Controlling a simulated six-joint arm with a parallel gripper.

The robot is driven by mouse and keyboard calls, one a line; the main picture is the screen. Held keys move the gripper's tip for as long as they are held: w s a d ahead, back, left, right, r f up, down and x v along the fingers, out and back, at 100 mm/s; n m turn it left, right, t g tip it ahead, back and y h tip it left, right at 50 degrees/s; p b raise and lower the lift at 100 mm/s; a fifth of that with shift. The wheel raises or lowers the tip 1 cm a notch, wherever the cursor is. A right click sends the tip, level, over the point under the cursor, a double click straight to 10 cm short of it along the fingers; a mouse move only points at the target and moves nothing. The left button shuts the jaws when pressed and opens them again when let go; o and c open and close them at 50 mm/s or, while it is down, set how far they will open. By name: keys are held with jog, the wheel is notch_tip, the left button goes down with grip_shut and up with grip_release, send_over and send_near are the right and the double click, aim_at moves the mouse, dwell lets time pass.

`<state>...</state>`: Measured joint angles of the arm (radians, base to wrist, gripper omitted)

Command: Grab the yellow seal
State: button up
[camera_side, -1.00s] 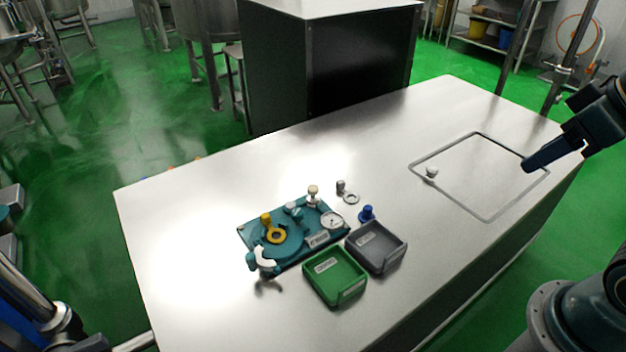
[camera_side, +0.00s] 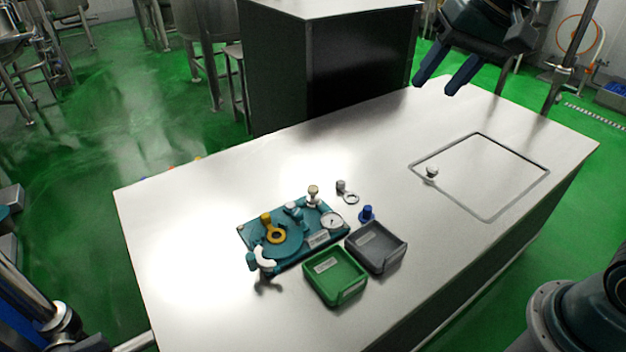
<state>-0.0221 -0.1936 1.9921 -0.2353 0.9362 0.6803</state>
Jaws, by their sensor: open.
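The yellow seal (camera_side: 277,237) is a small ring lying on the teal fixture (camera_side: 287,249), on its round part. A yellow knob (camera_side: 266,219) stands right behind it, close to or touching it. My gripper (camera_side: 437,86) is at the top right, above the far right part of the table. Its two dark blue fingers are apart with nothing between them. It is well away from the seal, up and to the right.
A green tray (camera_side: 335,292) and a grey tray (camera_side: 399,252) stand in front of the fixture. A blue knob (camera_side: 367,214), a grey ring (camera_side: 351,197) and a gauge (camera_side: 332,221) are close by. A small white knob (camera_side: 432,171) sits by the square panel at right. The table's middle is clear.

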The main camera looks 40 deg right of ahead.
jog(key=w+a+f+m+g+y, duration=0.1)
jog(key=w+a+f+m, duration=0.15)
jog(key=w, duration=0.45)
jog(key=w+a+f+m, duration=0.2)
jog(key=w+f, duration=0.1)
jog(key=w, duration=0.4)
jog(key=w+a+f+m+g+y, duration=0.1)
jog(key=w+a+f+m, duration=0.15)
jog(key=w, duration=0.45)
jog(key=w+a+f+m, duration=0.1)
jog(key=w+f+m, duration=0.1)
jog(key=f, duration=0.5)
jog(key=w+a+f+m+g, duration=0.1)
jog(key=w+a+f+m, duration=0.1)
jog(key=f, duration=0.5)
jog(key=w+a+f+m+g, duration=0.1)
jog(key=w+f, duration=0.3)
jog(key=f, duration=0.4)
jog(key=shift+a+m+y, duration=0.4)
jog(key=shift+a+m, duration=0.1)
jog(key=shift+a, duration=0.1)
jog(key=shift+f, duration=0.15)
send_over(266, 215)
jog(key=d, duration=0.2)
jog(key=shift+d+f, duration=0.1)
jog(key=shift+f, duration=3.75)
jog(key=shift+x, duration=2.6)
